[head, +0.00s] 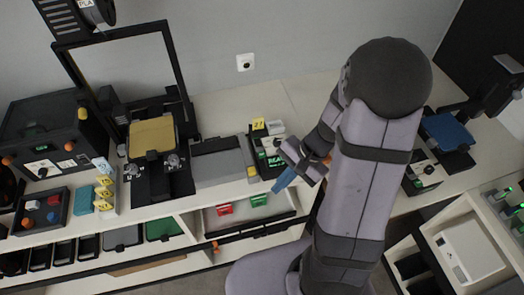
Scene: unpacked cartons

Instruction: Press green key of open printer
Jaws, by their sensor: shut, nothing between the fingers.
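An open-frame printer stands at the left, with a tall black frame (185,75) and a tan bed (153,137). A second open machine with a blue bed (448,131) stands at the right, partly behind my arm. A small control box (268,143) with a yellow tag and green marks sits on the bench between them. I cannot make out for certain which green spot is the key. My gripper (281,184) is shut and empty, pointing down and left just in front of the control box. Whether it touches the box cannot be told.
A closed black printer (50,135) with orange knobs stands far left. Before it are a tray of coloured knobs (41,211) and yellow pieces (104,192). A grey flat unit (218,160) adjoins the control box. An open drawer (250,216) below holds red and green items.

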